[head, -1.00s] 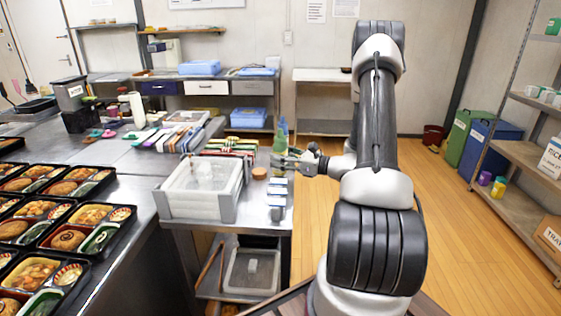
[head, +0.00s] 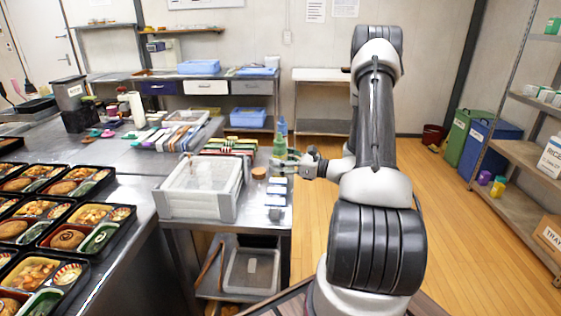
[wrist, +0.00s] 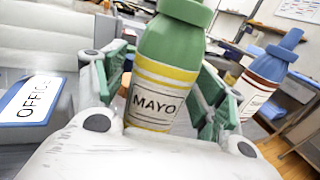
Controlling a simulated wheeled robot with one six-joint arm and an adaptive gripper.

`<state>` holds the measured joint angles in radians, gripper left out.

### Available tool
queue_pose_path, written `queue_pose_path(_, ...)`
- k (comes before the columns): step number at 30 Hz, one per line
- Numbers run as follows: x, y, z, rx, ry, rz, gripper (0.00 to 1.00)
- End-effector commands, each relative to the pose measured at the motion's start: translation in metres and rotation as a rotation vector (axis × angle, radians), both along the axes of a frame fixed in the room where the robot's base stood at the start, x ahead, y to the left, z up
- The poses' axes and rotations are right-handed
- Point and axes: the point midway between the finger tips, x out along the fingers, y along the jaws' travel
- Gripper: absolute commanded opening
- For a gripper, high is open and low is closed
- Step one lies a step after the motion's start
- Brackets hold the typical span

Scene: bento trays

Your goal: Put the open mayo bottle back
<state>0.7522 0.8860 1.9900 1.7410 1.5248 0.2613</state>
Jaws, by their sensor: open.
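The mayo bottle (wrist: 160,80) is green with a yellow-edged MAYO label and a green top. It stands upright between the two fingers of my gripper (wrist: 163,92) in the wrist view. The jaws are open, with green-padded fingers on either side of the bottle; whether either touches it I cannot tell. In the head view the bottle (head: 279,147) stands at the far right part of the steel side table, with my gripper (head: 287,163) at it. The bottle's base is hidden in the wrist view.
A blue-topped bottle (wrist: 268,72) stands just behind the mayo. A clear bin (head: 197,210) and a round brown lid-like piece (head: 259,172) are left of the bottle. Open floor lies to the right.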

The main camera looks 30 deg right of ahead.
Motion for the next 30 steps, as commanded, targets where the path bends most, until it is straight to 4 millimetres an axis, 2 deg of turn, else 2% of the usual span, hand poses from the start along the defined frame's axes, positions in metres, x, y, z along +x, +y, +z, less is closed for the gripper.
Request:
queue_pose_path(5, -0.019, -0.016, 0.001, 0.000, 0.001, -0.004, 0.70)
queue_pose_path(15, -0.078, -0.060, 0.001, -0.001, -0.001, -0.004, 0.70)
queue_pose_path(21, -0.094, -0.068, 0.004, -0.009, -0.001, 0.011, 0.70)
queue_pose_path(23, -0.096, -0.060, 0.011, -0.037, -0.003, 0.046, 0.70)
queue_pose_path(26, -0.102, -0.028, 0.033, -0.137, -0.006, 0.176, 0.70)
queue_pose_path(30, -0.132, 0.040, 0.074, -0.394, -0.030, 0.472, 0.70)
